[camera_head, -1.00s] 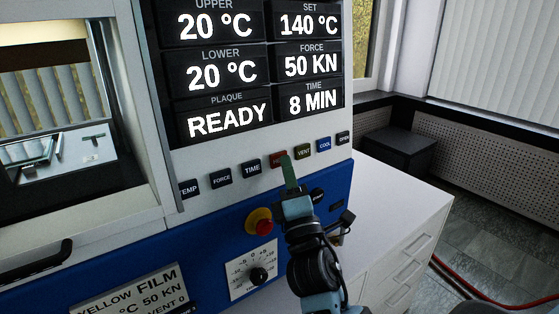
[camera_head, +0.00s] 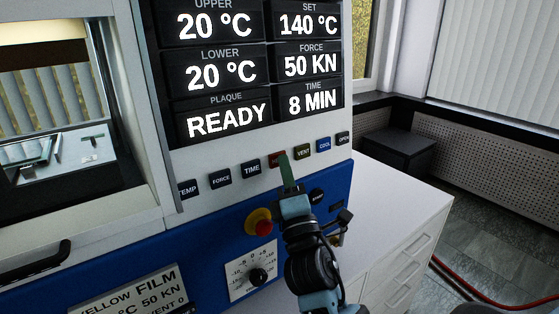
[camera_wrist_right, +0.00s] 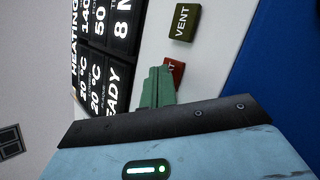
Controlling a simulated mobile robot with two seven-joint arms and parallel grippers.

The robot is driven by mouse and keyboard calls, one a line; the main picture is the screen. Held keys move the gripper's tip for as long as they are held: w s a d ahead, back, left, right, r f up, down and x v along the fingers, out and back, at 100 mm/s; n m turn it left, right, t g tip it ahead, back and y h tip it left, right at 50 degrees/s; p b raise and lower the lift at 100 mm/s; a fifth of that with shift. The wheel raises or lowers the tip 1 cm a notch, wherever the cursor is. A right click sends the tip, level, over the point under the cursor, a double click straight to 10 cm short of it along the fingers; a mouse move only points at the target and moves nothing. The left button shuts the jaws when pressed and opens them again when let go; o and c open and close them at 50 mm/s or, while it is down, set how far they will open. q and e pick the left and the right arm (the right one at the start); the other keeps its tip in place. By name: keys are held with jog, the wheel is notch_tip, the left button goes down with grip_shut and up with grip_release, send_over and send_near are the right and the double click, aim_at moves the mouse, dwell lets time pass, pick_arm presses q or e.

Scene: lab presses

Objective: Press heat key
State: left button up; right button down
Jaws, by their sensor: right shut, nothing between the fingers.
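The red heat key (camera_head: 275,160) is in the key row on the press's white panel, between the TIME key (camera_head: 252,167) and the VENT key (camera_head: 303,152). My right gripper (camera_head: 284,158) has its green fingers shut and empty, with the tips over the heat key and hiding part of it. In the right wrist view the fingers (camera_wrist_right: 158,88) cover part of the red heat key (camera_wrist_right: 173,70). Whether the tips touch the key I cannot tell. The display (camera_head: 225,121) reads READY in the head view; HEATING (camera_wrist_right: 76,45) shows at the wrist view's edge. My left gripper is not in view.
The COOL key (camera_head: 324,145) and OPEN key (camera_head: 343,139) lie right of VENT. A red emergency button (camera_head: 260,221) and a dial (camera_head: 257,277) sit on the blue panel below. A white cabinet (camera_head: 410,255) stands to the right.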

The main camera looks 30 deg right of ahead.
dwell(0.5)
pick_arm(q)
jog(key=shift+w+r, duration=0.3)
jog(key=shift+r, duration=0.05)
pick_arm(e)
jog(key=shift+s+r, duration=0.15)
jog(key=shift+s, duration=0.6)
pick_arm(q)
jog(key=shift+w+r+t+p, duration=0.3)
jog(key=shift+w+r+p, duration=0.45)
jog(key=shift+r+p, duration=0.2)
pick_arm(e)
jog(key=s, duration=0.5)
jog(key=shift+d+r, duration=0.2)
jog(key=shift+r, duration=0.05)
